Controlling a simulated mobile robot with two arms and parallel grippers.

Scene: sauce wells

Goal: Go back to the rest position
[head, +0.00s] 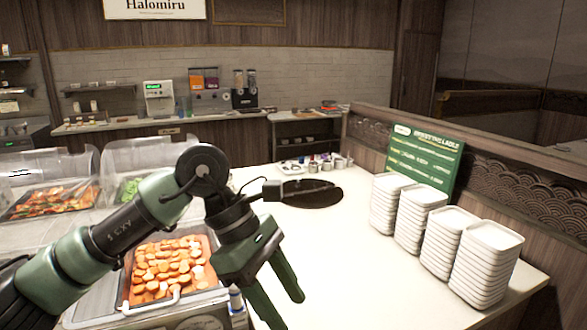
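My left gripper (279,295) hangs at the end of the green and black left arm, which comes in from the lower left. It is over the front part of the white counter (350,262), beside the food tray. Its two green fingers point down and are spread apart, with nothing between them. The lower end of one finger is cut off by the bottom edge. My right gripper is not in the head view.
A tray of orange-brown food pieces (165,270) lies below the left forearm. Several stacks of white plates (480,275) and a green sign (425,155) stand at the right. Covered food trays (150,160) are at the left. A dark round mat (312,195) lies further back.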

